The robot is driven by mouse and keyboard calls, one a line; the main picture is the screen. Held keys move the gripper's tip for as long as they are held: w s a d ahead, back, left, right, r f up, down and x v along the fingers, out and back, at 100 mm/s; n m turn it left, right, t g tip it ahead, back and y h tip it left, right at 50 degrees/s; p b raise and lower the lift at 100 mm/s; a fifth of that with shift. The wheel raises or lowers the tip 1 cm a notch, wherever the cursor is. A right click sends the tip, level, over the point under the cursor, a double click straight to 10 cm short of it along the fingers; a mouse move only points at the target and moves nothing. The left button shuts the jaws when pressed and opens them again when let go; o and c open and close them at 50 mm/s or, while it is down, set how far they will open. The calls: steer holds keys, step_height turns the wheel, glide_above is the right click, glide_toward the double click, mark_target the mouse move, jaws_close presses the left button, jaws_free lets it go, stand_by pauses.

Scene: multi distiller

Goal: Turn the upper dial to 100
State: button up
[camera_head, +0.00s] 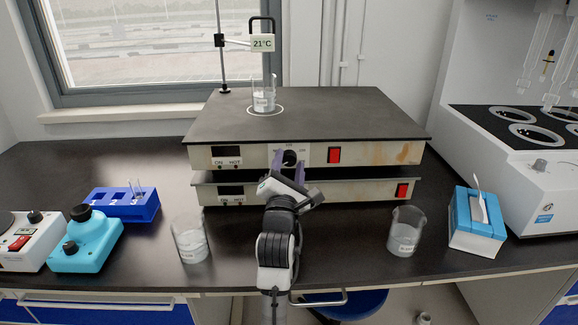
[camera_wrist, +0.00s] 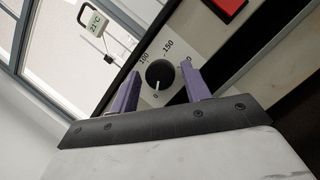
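The upper dial (camera_head: 290,157) is a round black knob on the front panel of the upper hot plate (camera_head: 230,156). In the wrist view the dial (camera_wrist: 159,73) has a white pointer line directed at the 0 mark, and the marks 100 and 150 show on its far side. My gripper (camera_head: 288,165) is in front of the upper panel. Its two purple fingers are apart, one on each side of the dial, in the wrist view (camera_wrist: 161,88). Gaps show between the fingers and the dial; I cannot tell their depth relative to it.
A lower hot plate (camera_head: 300,190) sits beneath, its dial hidden by my arm. A red switch (camera_head: 334,155) is right of the upper dial. A beaker (camera_head: 264,98) stands on top, under a 21°C display (camera_head: 263,43). Beakers stand left (camera_head: 190,240) and right (camera_head: 405,232).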

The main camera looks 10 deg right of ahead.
steer(key=c, duration=0.7)
steer(key=shift+c, duration=0.2)
steer(key=shift+m, duration=0.3)
steer(key=m+g+h+p, duration=0.1)
steer(key=m, duration=0.2)
steer(key=m+g+p, duration=0.1)
steer(key=m, duration=0.2)
steer(key=shift+a+r+m+h+p, duration=0.2)
steer(key=shift+m+h+p, duration=0.1)
steer(key=shift+h+p, duration=0.1)
steer(key=m+g+p, duration=0.1)
steer(key=m, duration=0.2)
steer(key=m+g+p, duration=0.1)
steer(key=m+p, duration=0.1)
steer(key=shift+r+m, duration=0.15)
steer(key=shift+m, duration=0.25)
steer(key=m+g+p, duration=0.1)
steer(key=m+p, duration=0.1)
steer(key=m+g+y+p, duration=0.1)
steer(key=m+p, duration=0.1)
steer(key=m, duration=0.1)
steer(key=shift+r+m+p, duration=0.15)
steer(key=shift+m+p, duration=0.15)
steer(key=shift+p, duration=0.1)
steer(key=m+y+p, duration=0.2)
steer(key=m+p, duration=0.1)
steer(key=m, duration=0.1)
steer(key=shift+m+y, duration=0.3)
